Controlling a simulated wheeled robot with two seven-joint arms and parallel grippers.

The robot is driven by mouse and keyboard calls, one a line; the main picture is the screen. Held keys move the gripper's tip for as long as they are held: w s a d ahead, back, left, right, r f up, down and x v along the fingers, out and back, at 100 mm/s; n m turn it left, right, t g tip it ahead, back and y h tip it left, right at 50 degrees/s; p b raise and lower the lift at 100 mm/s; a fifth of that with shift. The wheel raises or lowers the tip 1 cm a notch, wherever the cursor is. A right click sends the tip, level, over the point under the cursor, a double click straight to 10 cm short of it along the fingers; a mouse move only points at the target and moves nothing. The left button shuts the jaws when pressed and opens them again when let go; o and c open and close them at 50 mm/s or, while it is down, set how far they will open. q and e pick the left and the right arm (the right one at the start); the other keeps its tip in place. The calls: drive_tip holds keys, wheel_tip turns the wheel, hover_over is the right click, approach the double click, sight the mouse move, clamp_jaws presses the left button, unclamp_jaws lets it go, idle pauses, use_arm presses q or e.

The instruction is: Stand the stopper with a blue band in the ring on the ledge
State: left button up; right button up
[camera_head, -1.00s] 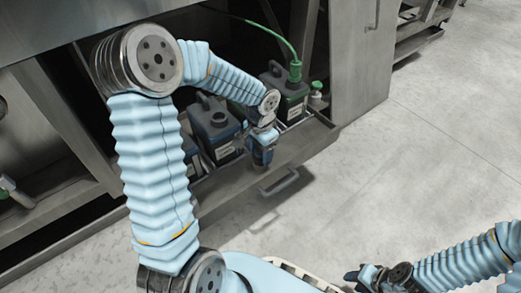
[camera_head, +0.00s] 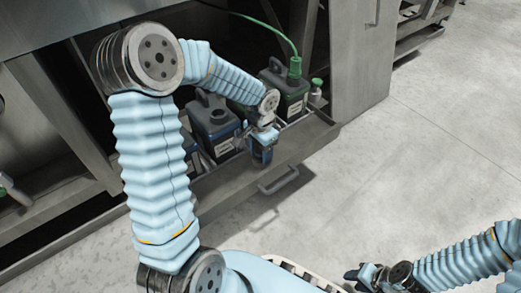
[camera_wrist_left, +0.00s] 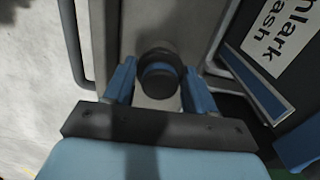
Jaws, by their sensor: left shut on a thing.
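My left gripper (camera_head: 262,160) is over the metal ledge (camera_head: 232,183) at the front of the open bay. It is shut on the stopper, a dark round piece with a blue band (camera_wrist_left: 158,69), which sits between the two blue fingers in the left wrist view. A pale surface lies just below the stopper there. The ring cannot be made out; the gripper and stopper may cover it. My right gripper (camera_head: 359,276) is low at the right, away from the ledge, and its jaws are too small to read.
A dark canister with a blue band (camera_head: 217,118) stands behind the left gripper. A green-banded canister (camera_head: 291,92) with a green hose (camera_head: 286,43) stands further right, beside a small green-capped bottle (camera_head: 316,88). A handle (camera_head: 279,181) juts from the ledge front. The floor at right is clear.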

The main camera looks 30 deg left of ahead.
use_arm(q)
drive_tip(key=shift+f, duration=0.1)
drive_tip(key=o, duration=1.6)
drive_tip(key=shift+o, duration=0.2)
drive_tip(key=shift+r+p, duration=1.5)
drive_tip(key=shift+r, duration=0.35)
drive_tip(key=shift+r+p, duration=2.1)
drive_tip(key=shift+r, duration=0.6)
